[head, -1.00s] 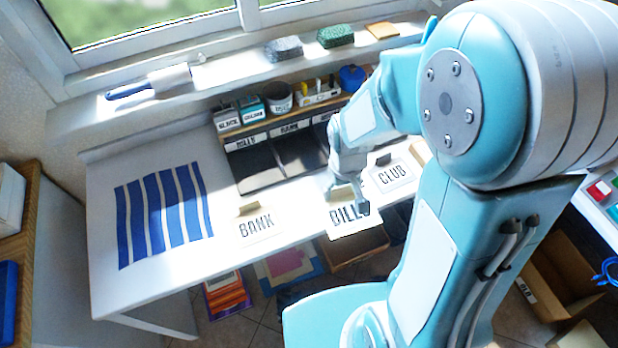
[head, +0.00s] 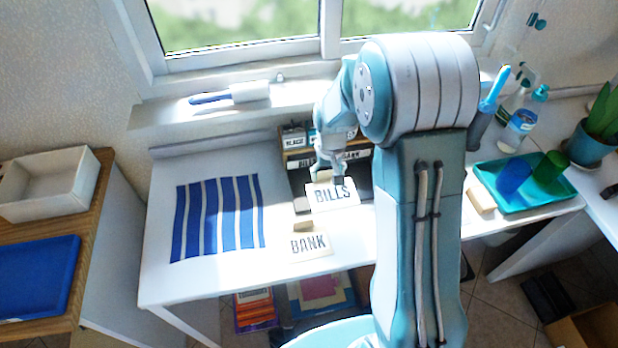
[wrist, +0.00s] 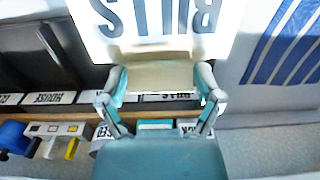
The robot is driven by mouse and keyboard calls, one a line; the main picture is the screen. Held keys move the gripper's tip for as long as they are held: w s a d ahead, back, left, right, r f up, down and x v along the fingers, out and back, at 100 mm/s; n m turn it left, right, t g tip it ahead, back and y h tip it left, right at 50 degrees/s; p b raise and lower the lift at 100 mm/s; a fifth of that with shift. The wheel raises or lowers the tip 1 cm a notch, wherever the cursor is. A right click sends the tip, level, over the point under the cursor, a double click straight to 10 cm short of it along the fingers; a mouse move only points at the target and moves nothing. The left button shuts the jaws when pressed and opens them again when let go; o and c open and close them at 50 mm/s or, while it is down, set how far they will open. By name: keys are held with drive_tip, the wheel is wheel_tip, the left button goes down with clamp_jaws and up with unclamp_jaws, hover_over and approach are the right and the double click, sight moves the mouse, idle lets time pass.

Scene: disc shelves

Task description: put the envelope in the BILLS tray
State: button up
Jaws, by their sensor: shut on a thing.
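My gripper (head: 331,176) is shut on the tan tab of a white envelope marked BILLS (head: 332,195). The envelope is held in front of the dark trays, over the white desk. In the wrist view the envelope (wrist: 150,28) hangs upside down beyond my fingers (wrist: 160,85), which grip the tab from both sides. The BILLS tray (head: 298,182) is the leftmost dark compartment, under a BILLS label. My arm and the envelope hide much of the trays. A HOUSE label (wrist: 48,98) shows in the wrist view.
A BANK envelope (head: 310,246) lies on the desk in front. A blue-striped cloth (head: 218,217) lies to the left, with bare desk around it. A teal tray (head: 545,195) with two cups stands to the right. A small shelf with several items stands behind the trays.

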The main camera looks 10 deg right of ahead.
drive_tip(key=w+a+f, duration=0.2)
drive_tip(key=w+f, duration=0.1)
drive_tip(key=w, duration=0.2)
hover_over(310, 179)
drive_tip(key=f, duration=0.2)
drive_tip(key=s+f, duration=0.1)
drive_tip(key=f, duration=0.1)
drive_tip(key=shift+d, duration=0.15)
drive_tip(key=shift+w+d+f, duration=0.15)
drive_tip(key=shift+w+f, duration=0.25)
drive_tip(key=shift+f, duration=0.05)
drive_tip(key=f, duration=0.1)
drive_tip(key=a+f, duration=0.1)
drive_tip(key=f, duration=0.1)
drive_tip(key=shift+w, duration=0.1)
drive_tip(key=shift+d+f, duration=0.1)
drive_tip(key=shift+d, duration=0.05)
drive_tip(key=o, duration=0.4)
drive_tip(key=shift+d, duration=0.1)
drive_tip(key=shift+o, duration=0.4)
